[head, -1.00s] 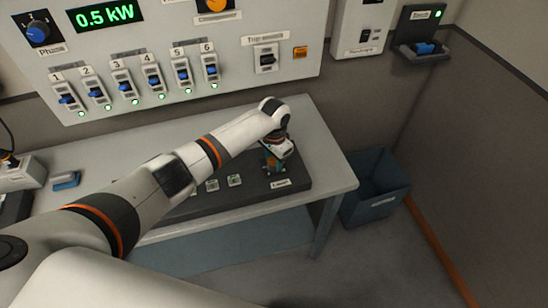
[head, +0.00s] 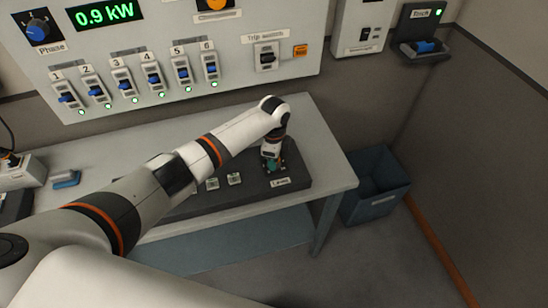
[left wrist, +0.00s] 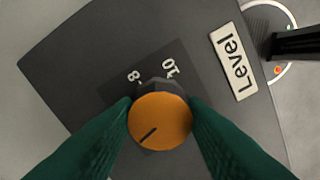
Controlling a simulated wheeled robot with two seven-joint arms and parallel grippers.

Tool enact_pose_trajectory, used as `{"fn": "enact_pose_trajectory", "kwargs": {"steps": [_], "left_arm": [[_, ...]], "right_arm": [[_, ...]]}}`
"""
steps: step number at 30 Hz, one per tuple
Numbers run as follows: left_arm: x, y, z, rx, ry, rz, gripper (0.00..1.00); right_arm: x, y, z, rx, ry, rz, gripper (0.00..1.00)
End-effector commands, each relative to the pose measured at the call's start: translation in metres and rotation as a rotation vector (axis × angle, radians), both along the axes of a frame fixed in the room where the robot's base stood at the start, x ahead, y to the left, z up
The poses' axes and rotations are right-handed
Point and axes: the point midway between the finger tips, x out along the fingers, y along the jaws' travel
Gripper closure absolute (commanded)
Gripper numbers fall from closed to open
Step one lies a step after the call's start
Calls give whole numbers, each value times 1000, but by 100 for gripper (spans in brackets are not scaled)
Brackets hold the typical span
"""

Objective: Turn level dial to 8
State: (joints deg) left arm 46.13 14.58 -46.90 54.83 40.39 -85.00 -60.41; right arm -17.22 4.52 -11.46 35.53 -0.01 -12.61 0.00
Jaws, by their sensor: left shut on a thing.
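The level dial (left wrist: 161,121) has an orange cap with a dark pointer line and a dark body. In the left wrist view, the line points to the lower left, while the printed 8 and 10 show above the dial. My left gripper (head: 273,168) points down at the dial on the desk panel. Its green fingers (left wrist: 160,122) are shut on the dial from both sides. The fingers hide the other scale marks. The Level label (left wrist: 234,63) lies beside the dial. My right gripper is not in view.
The dark panel (head: 300,166) with small buttons (head: 234,179) rests on the grey table. A wall board behind carries several faders (head: 123,86) and a display (head: 106,14) reading 0.9 kW. A blue bin (head: 375,200) stands right of the table.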

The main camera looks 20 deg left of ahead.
Motion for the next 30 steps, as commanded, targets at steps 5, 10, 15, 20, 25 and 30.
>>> {"fn": "enact_pose_trajectory", "kwargs": {"steps": [5,10,15,20,25,30], "left_arm": [[1,-1,1,-3,-5,-168,85],[2,-1,1,-2,-6,-329,85],[2,-1,1,-2,-6,-490,85],[2,-1,1,-1,-6,-642,85],[2,0,1,0,-4,-804,85],[2,-1,1,0,-4,-966,85]], "right_arm": [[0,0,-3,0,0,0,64],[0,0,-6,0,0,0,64],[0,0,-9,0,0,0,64],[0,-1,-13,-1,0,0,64],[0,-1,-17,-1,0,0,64],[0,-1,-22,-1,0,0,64]]}}
